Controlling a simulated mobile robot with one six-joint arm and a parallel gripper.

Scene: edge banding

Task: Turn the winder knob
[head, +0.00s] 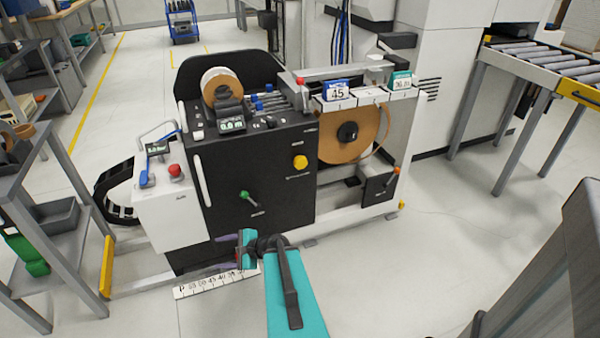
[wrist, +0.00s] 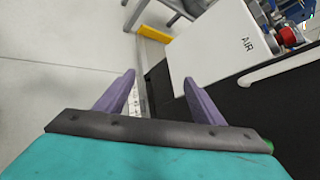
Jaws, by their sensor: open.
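The black winding machine (head: 225,170) stands in the middle of the head view. Its front bears a round yellow knob (head: 300,162) at the upper right and a green-tipped crank (head: 245,196) lower down. The labels are too small to tell which is the winder knob. My gripper (head: 227,239) is low in front of the machine, below the crank and apart from both controls. In the wrist view its two purple fingers (wrist: 162,92) are spread and empty. A small green bit (wrist: 269,147) shows beside the gripper's right edge, partly hidden.
A white cabinet (head: 160,209) with a red button (head: 175,170) adjoins the machine's left side; it also shows in the wrist view (wrist: 215,45). A brown tape reel (head: 345,145) and an orange-tipped lever (head: 396,171) are at right. Open floor lies in front.

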